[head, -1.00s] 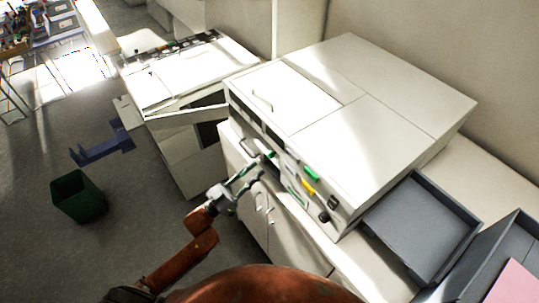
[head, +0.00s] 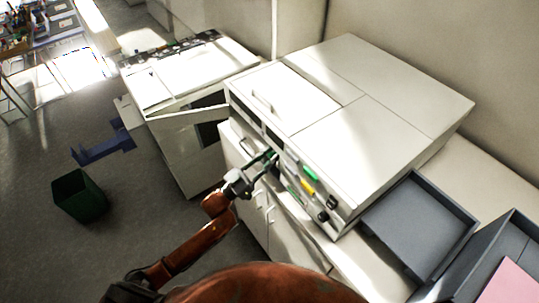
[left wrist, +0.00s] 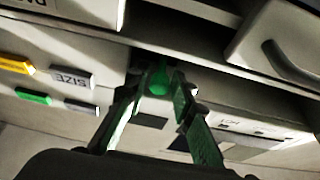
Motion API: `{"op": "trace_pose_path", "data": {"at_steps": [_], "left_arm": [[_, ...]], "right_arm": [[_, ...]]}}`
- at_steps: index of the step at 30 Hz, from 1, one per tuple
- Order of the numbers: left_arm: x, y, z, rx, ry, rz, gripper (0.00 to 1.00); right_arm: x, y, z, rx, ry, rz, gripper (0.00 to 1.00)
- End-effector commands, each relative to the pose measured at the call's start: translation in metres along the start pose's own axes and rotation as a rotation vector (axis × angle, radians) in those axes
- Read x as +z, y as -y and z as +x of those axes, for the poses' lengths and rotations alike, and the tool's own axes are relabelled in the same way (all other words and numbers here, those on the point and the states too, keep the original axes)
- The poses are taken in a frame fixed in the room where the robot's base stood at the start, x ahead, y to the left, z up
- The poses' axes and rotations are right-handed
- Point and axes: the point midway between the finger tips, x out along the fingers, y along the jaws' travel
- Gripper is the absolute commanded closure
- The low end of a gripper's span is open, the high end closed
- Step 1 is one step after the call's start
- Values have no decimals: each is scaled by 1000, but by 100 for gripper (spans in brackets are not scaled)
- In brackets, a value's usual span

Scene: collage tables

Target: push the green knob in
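The white machine (head: 365,110) stands on a white cabinet, with its control front facing my left arm. My left gripper (head: 270,160) is at that front, on its left part. In the left wrist view a round green knob (left wrist: 158,80) lies between the two fingertips of my left gripper (left wrist: 162,88), under an overhanging ledge. The fingers stand apart on either side of the knob, and I see no clear grip on it. In the head view the gripper hides the knob. My right gripper is not in view.
A green tab (head: 310,173), a yellow tab (head: 308,187) and a dark knob (head: 323,215) sit farther right on the front. A grey tray (head: 425,225) is at the right. A green bin (head: 78,196) stands on the floor at the left.

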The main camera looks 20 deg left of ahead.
Motion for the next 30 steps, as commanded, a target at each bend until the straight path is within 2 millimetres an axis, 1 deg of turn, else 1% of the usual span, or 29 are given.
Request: {"op": "trace_pose_path", "data": {"at_steps": [2, 11, 26, 30], "left_arm": [[0, 0, 0, 0, 0, 0, 79], [0, 0, 0, 0, -1, 0, 99], [-1, 1, 0, -1, -1, 1, 100], [-1, 7, 0, -18, -2, 7, 100]], "right_arm": [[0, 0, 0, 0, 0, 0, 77], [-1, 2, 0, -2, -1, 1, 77], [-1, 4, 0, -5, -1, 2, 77], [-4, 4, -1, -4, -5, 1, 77]]}}
